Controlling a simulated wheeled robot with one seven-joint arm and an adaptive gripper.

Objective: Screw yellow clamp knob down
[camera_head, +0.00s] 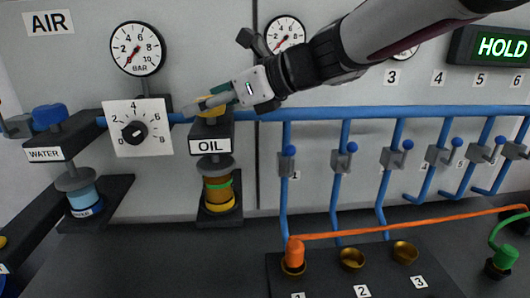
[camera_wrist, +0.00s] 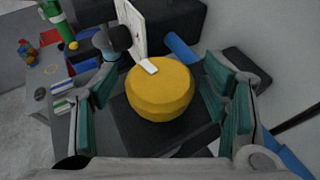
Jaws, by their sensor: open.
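The yellow clamp knob (camera_wrist: 160,92) is a round knob on the dark OIL bracket (camera_head: 212,134). In the head view the knob (camera_head: 209,112) is partly hidden behind my gripper's fingers. My gripper (camera_head: 207,103) is at the knob's height in that view. In the wrist view my gripper (camera_wrist: 165,98) is open, with one teal-padded finger left of the knob and one right of it. Gaps show between the pads and the knob. Below the bracket, an amber oil jar (camera_head: 218,188) with a green band stands on a dark base.
A white dial (camera_head: 137,128) stands just left of the OIL bracket. A blue WATER knob (camera_head: 49,115) is further left. A blue pipe (camera_head: 380,113) runs along the wall with several valves. An orange hose (camera_head: 420,224) crosses the lower right.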

